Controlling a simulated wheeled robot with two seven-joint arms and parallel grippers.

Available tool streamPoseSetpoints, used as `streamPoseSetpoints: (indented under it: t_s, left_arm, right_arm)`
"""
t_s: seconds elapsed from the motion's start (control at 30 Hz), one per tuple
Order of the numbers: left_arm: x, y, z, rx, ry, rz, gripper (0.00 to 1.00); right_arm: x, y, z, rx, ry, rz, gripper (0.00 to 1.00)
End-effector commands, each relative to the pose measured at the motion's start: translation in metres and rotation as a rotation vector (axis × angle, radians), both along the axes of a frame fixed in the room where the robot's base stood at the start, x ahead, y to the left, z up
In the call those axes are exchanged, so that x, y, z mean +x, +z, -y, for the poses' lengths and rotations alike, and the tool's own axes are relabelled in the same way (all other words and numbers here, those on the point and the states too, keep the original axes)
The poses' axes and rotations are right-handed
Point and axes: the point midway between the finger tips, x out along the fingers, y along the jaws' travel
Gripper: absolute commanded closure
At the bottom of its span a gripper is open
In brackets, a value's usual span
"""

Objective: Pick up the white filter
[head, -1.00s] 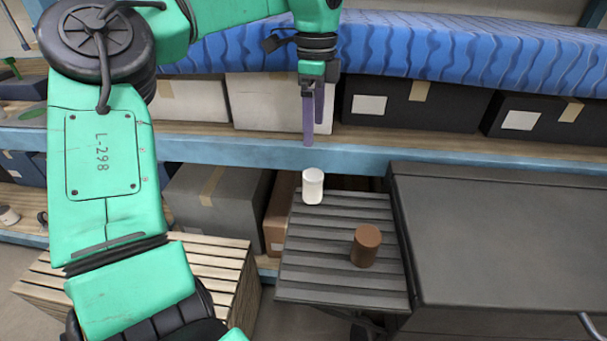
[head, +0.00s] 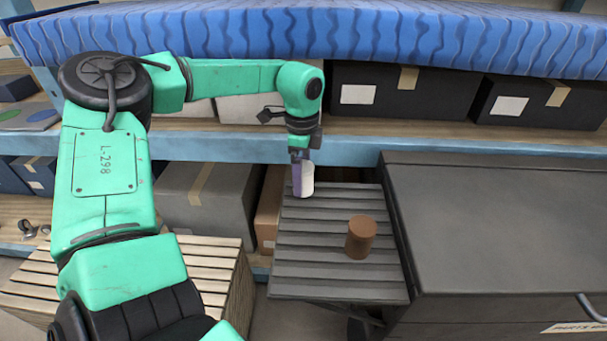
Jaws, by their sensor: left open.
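The white filter (head: 308,181) is a small white cylinder standing upright at the far left corner of the grey slatted side shelf (head: 330,270). My left gripper (head: 299,180) points down at the filter, its purple fingers level with it and covering its left side. The gripper is open. I cannot tell whether a finger touches the filter. My right gripper is not in view.
A brown cylinder (head: 361,237) stands on the same slatted shelf, nearer and to the right. A large dark grey box (head: 490,230) adjoins the shelf on the right. Behind is a blue shelf beam (head: 350,152) with boxes above. A wooden slatted crate (head: 215,262) is at left.

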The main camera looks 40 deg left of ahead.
Motion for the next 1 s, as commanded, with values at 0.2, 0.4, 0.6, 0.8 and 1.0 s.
streamPoseSetpoints:
  t_s: [0.2,0.4,0.6,0.8,1.0]
  left_arm:
    - [0.0,-0.011,0.0,0.001,0.0,0.002,0.03]
    - [0.0,-0.011,0.0,0.001,0.0,0.002,0.53]
    - [0.0,-0.011,0.0,0.001,0.0,0.002,0.96]
    - [0.0,-0.008,0.0,0.001,0.0,0.003,0.96]
    - [0.001,0.02,0.0,0.003,-0.001,0.008,0.96]
  right_arm:
    - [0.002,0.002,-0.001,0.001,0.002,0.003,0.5]
    - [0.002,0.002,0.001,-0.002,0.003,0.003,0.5]
    - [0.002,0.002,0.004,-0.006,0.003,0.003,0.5]
    - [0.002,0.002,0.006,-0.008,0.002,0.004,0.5]
    - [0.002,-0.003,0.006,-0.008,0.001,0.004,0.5]
